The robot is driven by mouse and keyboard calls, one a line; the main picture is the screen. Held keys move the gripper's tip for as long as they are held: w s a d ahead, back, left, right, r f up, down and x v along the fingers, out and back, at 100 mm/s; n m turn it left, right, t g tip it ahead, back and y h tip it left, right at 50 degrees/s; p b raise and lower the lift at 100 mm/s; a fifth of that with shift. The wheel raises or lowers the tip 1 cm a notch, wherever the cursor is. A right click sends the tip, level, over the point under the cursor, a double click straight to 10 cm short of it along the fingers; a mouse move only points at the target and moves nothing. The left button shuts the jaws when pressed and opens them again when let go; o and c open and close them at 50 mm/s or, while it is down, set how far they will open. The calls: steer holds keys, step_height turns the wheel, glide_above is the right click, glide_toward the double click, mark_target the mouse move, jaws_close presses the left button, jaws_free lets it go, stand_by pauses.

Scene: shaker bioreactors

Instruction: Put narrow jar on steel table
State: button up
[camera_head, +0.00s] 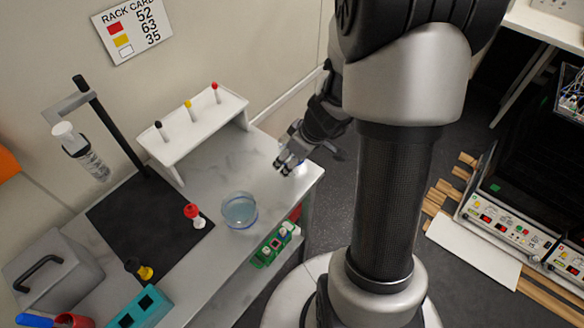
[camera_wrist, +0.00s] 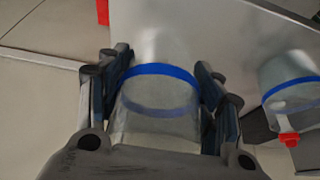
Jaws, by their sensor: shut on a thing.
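The narrow jar (camera_wrist: 158,112), clear with a blue band at its rim, sits between the fingers of my gripper (camera_wrist: 165,72) in the wrist view. My gripper is shut on it. In the head view my gripper (camera_head: 288,163) is over the right end of the grey steel table (camera_head: 222,165); the jar is mostly hidden there by the gripper. I cannot tell whether the jar touches the table. The tabletop (camera_wrist: 215,40) also shows beyond the jar in the wrist view.
A wider round dish (camera_head: 239,211) with a blue band stands on the table, left of and nearer than my gripper. A white rack (camera_head: 205,128) with several coloured-top pins stands behind. A black mat (camera_head: 145,225) lies to the left. The table's right edge is close to my gripper.

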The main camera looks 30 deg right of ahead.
steer(key=shift+f+b, duration=0.7)
steer(key=shift+f, duration=0.95)
steer(key=shift+f+b, duration=0.25)
steer(key=shift+b, duration=0.05)
steer(key=o, duration=1.1)
steer(key=shift+r, duration=0.1)
steer(key=p+v, duration=0.5)
steer(key=v, duration=0.7)
steer(key=s+a+r, duration=0.3)
steer(key=a+r, duration=0.7)
steer(key=a, duration=0.1)
steer(key=s+a+r+m, duration=0.1)
steer(key=s+r+m, duration=0.1)
steer(key=s, duration=0.3)
steer(key=s+a+r+m+h, duration=0.1)
steer(key=s+a+r+m, duration=0.1)
steer(key=s+r, duration=0.2)
steer(key=shift+s+a+r+h, duration=0.2)
steer(key=shift+s+a+h, duration=0.1)
steer(key=shift+s, duration=0.6)
